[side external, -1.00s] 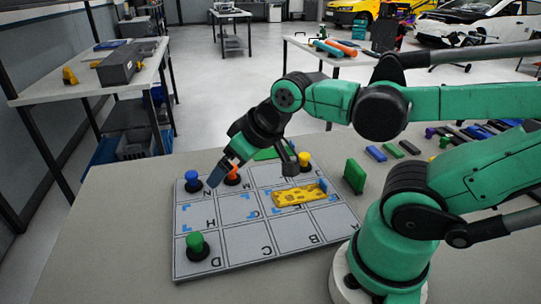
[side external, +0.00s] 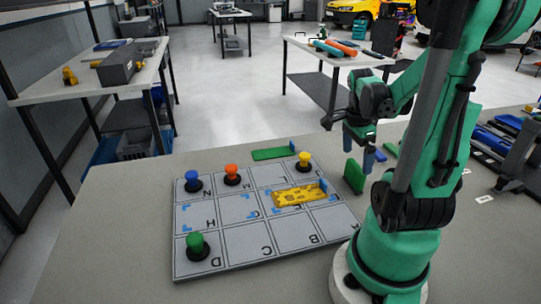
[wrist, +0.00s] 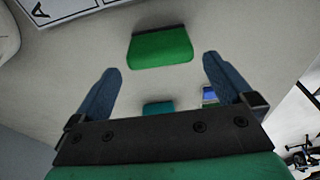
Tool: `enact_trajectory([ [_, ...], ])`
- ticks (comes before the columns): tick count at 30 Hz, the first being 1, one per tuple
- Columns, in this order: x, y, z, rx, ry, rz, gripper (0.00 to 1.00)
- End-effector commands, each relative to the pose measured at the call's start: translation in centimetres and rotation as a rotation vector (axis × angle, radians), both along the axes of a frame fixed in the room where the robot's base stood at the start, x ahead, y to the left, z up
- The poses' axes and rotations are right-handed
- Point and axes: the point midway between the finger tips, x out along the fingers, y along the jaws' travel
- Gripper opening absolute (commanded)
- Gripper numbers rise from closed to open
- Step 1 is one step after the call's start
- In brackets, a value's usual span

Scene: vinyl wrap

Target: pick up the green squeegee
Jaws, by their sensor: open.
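A green squeegee (side external: 354,175) stands on its edge on the table, just off the right side of the lettered board, in the side view. In the wrist view the green squeegee (wrist: 160,47) has a dark strip along its far edge and shows ahead of the fingertips, between their lines. My gripper (side external: 360,148) is above and behind it in the side view, pointing down. In the wrist view my gripper (wrist: 162,66) has its two blue fingers wide apart with nothing between them.
The grey lettered board (side external: 245,240) holds blue, orange, yellow and green knobs and a yellow perforated piece (side external: 298,194). A flat green piece (side external: 275,154) lies behind it. A teal piece (wrist: 157,108) and a blue piece (wrist: 208,95) lie nearer in the wrist view.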

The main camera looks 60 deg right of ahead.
Motion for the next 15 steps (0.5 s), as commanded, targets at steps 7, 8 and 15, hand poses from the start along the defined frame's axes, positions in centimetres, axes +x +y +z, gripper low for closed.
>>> enact_trajectory([
  [7,-0.3,-0.3,-1.9,0.001,0.001,-0.013,1.00],
  [8,-0.4,-0.3,-2.2,0.001,0.001,-0.013,1.00],
  [15,-0.6,-0.6,-4.5,0.000,0.001,-0.009,1.00],
])
